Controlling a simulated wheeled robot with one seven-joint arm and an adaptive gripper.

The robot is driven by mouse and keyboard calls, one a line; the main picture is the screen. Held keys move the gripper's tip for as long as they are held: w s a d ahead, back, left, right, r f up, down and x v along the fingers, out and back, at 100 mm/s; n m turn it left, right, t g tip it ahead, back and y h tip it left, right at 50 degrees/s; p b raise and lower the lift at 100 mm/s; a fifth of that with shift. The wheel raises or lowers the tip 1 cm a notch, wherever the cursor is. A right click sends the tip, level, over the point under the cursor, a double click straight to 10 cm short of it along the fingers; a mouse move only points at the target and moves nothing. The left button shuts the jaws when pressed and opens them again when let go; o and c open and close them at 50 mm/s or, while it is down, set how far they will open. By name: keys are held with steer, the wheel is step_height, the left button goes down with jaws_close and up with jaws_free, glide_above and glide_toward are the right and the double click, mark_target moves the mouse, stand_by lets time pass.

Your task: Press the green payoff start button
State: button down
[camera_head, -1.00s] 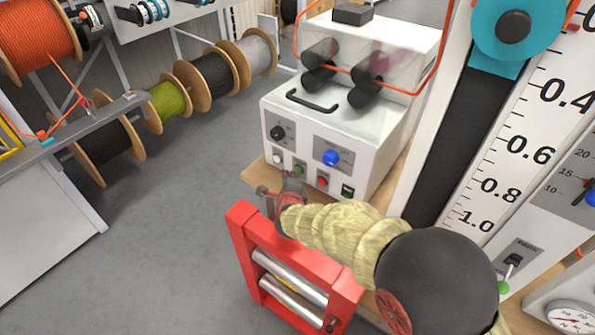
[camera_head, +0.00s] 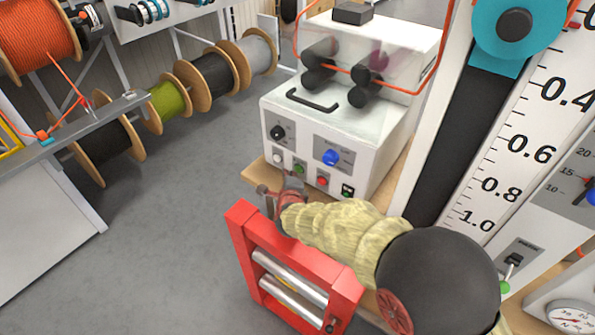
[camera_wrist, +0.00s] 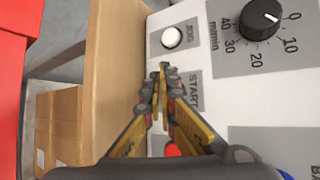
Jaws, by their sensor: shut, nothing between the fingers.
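The green start button (camera_head: 299,167) is on the lower front of the white payoff cabinet (camera_head: 385,135), between a white button (camera_head: 277,158) and a red button (camera_head: 322,181). My gripper (camera_head: 291,181) is just in front of and below it in the head view. In the wrist view my gripper (camera_wrist: 163,68) is shut and empty, with its fingertips beside the START label (camera_wrist: 194,92). The green button is hidden behind the fingers there. The white JOG button (camera_wrist: 171,38) shows past the tips. Whether the tips touch the panel cannot be told.
A speed dial (camera_wrist: 260,20) is right of the JOG button. A wooden bench edge (camera_wrist: 112,70) runs left of the panel. A red roller frame (camera_head: 290,275) stands close below my arm. Cable reels (camera_head: 208,78) and open floor lie to the left.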

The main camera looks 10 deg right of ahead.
steer(key=shift+w+d+b, duration=0.2)
steer(key=shift+d+b, duration=0.05)
steer(key=shift+b, duration=0.05)
